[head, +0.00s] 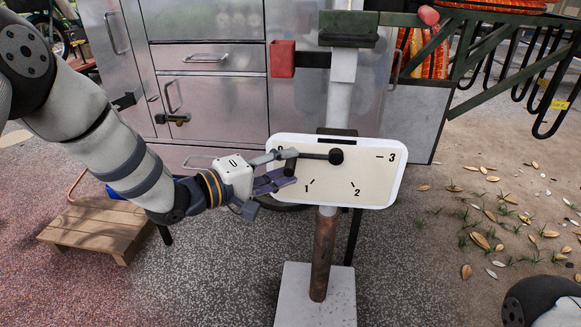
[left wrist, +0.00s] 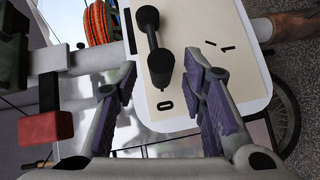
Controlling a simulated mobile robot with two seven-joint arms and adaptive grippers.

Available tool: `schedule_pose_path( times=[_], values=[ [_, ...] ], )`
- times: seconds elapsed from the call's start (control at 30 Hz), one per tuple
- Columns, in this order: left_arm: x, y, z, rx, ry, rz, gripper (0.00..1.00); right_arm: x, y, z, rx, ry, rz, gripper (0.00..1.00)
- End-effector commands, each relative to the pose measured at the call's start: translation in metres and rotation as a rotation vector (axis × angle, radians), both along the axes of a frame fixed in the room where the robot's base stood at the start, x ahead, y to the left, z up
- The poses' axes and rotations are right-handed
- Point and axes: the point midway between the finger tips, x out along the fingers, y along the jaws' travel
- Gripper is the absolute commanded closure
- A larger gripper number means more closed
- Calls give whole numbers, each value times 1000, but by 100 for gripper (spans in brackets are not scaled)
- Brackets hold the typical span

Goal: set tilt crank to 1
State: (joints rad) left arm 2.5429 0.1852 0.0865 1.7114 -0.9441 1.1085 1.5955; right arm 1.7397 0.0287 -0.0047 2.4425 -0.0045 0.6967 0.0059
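The tilt crank (head: 318,156) is a dark arm on a white panel (head: 375,178) with marks 0 to 3. It runs left from its round hub (head: 336,156) toward the 0 mark, which is mostly hidden by my gripper in the head view. In the left wrist view, the crank's black handle (left wrist: 160,66) points toward the 0 (left wrist: 165,105), and the 1 (left wrist: 227,49) lies to the right. My left gripper (head: 284,167) is open at the handle end. Its purple-padded fingers (left wrist: 160,63) stand on either side of the handle, with gaps showing. My right gripper is out of view.
The panel stands on a post with a pale base plate (head: 315,295). Metal cabinets (head: 215,95) and a red box (head: 283,58) are behind it. A wooden step (head: 95,229) stands at the left. The ground to the right is open, with scattered leaves.

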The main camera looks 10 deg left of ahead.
Motion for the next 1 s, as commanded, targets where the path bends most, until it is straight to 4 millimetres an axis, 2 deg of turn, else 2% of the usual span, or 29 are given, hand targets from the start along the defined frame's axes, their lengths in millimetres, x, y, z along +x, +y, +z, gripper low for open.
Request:
schedule_pose_path(
  times=[0.13,0.4,0.43,0.6,1.0],
  values=[
    [12,-11,-4,1,1,0,62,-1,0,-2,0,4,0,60],
    [15,-13,-3,1,1,1,62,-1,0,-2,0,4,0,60],
    [15,-13,-3,1,1,1,64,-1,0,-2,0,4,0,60],
    [15,-13,-3,1,1,1,100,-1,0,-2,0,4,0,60],
    [15,-13,-8,-32,2,3,100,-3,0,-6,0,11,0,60]
  ],
)
